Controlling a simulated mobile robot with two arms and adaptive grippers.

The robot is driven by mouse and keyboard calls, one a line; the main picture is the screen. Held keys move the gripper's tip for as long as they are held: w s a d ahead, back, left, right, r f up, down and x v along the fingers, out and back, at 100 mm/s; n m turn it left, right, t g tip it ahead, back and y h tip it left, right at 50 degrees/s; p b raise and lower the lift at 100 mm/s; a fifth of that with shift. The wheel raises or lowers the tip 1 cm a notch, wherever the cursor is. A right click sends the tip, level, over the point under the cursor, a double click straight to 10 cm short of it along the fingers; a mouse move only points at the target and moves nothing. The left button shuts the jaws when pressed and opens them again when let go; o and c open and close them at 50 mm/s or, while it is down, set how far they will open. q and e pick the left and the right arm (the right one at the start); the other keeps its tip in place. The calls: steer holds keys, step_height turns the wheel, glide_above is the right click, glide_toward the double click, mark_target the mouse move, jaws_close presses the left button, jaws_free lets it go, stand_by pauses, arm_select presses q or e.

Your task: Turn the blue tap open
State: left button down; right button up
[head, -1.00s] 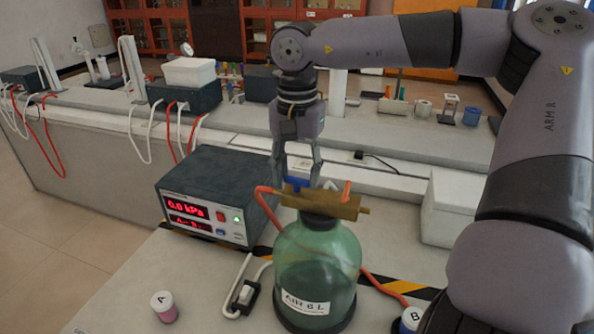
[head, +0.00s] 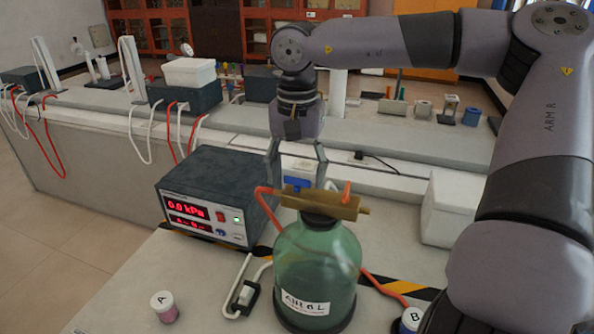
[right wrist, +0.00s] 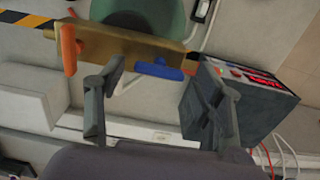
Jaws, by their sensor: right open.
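The blue tap (head: 297,188) sits on the brass block (head: 330,204) on top of the green glass bottle (head: 318,262). In the right wrist view, the blue tap (right wrist: 158,70) is a short handle lying roughly along the brass block (right wrist: 130,44), between the fingers in the picture. My right gripper (head: 298,176) is open and points down at the tap, with a finger on each side. I cannot tell whether either finger touches it. The right gripper (right wrist: 160,88) looks empty in its wrist view. My left gripper is not in view.
An orange tap (head: 346,192) stands at the block's right end, with red hoses by the bottle. A pressure box (head: 205,200) reading 0.0 kPa stands left. A white box (head: 450,208) stands right. Vials A (head: 163,307) and B (head: 410,320) are in front.

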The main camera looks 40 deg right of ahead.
mark_target(297, 179)
steer(key=shift+r, duration=0.1)
step_height(297, 179, up, 12)
stand_by(0.6)
steer(key=shift+f, duration=0.25)
stand_by(0.4)
